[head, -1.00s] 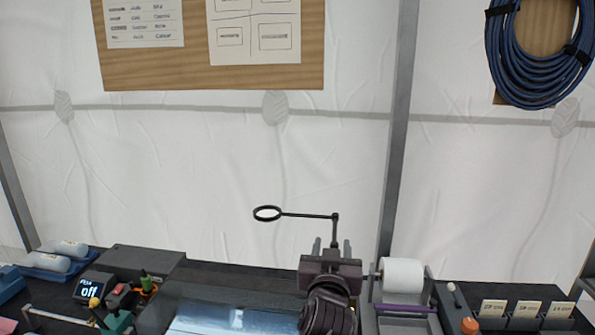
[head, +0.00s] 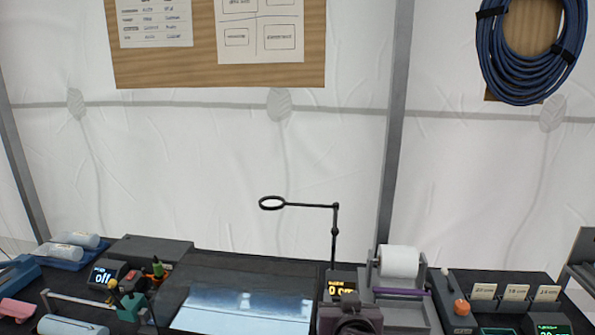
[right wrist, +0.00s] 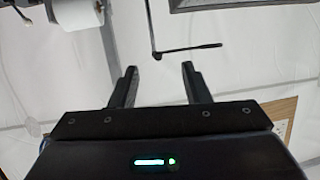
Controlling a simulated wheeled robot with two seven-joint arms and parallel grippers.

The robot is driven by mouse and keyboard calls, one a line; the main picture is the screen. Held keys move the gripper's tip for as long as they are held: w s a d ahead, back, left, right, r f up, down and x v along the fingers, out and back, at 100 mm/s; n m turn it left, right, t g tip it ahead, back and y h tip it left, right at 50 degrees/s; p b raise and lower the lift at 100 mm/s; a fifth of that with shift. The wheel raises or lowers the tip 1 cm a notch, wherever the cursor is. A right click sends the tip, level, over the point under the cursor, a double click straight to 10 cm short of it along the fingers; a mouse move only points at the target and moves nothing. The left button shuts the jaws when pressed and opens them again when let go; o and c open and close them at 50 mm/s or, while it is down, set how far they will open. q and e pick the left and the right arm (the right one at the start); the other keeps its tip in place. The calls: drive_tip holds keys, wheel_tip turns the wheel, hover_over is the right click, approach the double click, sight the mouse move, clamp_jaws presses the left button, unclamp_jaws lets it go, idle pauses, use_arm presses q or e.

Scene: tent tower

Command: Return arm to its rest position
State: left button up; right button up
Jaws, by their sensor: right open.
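My right gripper (head: 349,306) is at the bottom of the head view, right of centre, low in front of the bench and partly cut off by the frame edge. In the right wrist view its two dark fingers (right wrist: 158,72) stand apart with nothing between them. It holds nothing. My left gripper and arm are not in view.
A thin black stand with a ring (head: 334,235) rises behind my right gripper. A lit display (head: 343,288) is close by it. A white paper roll (head: 398,262) sits to its right, a glossy blue-white panel (head: 240,308) to its left.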

drive_tip(key=s+d+f+n+g, duration=0.1)
drive_tip(key=s+d+f+g, duration=0.35)
drive_tip(key=s, duration=0.45)
drive_tip(key=s+d+f+n+g, duration=0.1)
drive_tip(key=s+d+f+g, duration=0.3)
drive_tip(key=s, duration=0.6)
drive_tip(key=s+d+f+n+g, duration=0.1)
drive_tip(key=s+d+f+g, duration=0.15)
drive_tip(key=s+f, duration=0.5)
wheel_tip(320, 180, down, 32)
drive_tip(key=s+g+b, duration=0.1)
drive_tip(key=s+b, duration=0.1)
drive_tip(key=b, duration=0.3)
use_arm(q)
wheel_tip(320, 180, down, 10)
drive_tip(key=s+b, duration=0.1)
drive_tip(key=b, duration=0.4)
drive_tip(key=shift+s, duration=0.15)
use_arm(e)
drive_tip(key=s+d+f, duration=0.1)
drive_tip(key=s+f, duration=0.9)
drive_tip(key=f, duration=0.2)
drive_tip(key=s+d+f+g, duration=0.1)
drive_tip(key=s+d+f, duration=0.1)
drive_tip(key=s+f, duration=0.8)
wheel_tip(320, 180, down, 3)
drive_tip(key=shift+s, duration=0.3)
